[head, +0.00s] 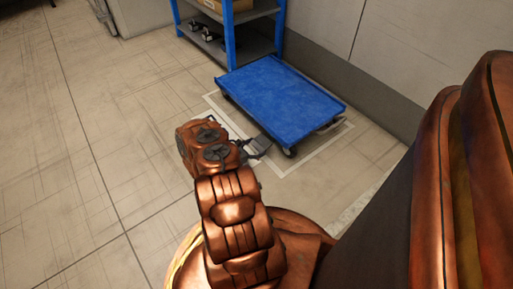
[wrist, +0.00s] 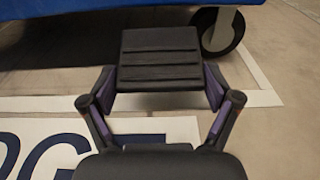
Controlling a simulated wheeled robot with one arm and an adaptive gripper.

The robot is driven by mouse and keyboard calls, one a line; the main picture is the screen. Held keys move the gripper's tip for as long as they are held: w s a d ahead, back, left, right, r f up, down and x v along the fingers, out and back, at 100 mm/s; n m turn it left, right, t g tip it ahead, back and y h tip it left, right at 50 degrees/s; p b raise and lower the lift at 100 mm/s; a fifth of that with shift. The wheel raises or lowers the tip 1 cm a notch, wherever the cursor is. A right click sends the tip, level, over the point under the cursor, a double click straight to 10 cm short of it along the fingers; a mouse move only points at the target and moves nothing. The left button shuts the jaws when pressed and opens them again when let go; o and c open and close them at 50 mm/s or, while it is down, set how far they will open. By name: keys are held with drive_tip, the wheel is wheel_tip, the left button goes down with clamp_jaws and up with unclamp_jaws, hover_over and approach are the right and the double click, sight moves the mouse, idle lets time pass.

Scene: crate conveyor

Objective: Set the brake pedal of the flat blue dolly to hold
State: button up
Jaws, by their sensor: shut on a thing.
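The flat blue dolly (head: 280,95) stands on the floor in front of the shelf. Its blue edge (wrist: 60,28) and a wheel (wrist: 219,33) show in the wrist view. The dark ribbed brake pedal (wrist: 160,55) sticks out at the dolly's near side. My gripper (wrist: 160,88) has one finger on each side of the pedal and is shut on it. In the head view my gripper (head: 257,148) is at the dolly's near left edge, and the pedal is hard to make out there. The pedal's mount is hidden behind its plate.
A blue shelf unit (head: 230,45) with a box and dark items stands behind the dolly. A grey wall (head: 375,40) runs along the right. White floor lines (head: 300,164) frame the dolly, with printed lettering (wrist: 50,145) near the pedal. The floor to the left is clear.

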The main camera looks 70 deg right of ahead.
drive_tip(key=o, duration=1.4)
drive_tip(key=v, duration=1.2)
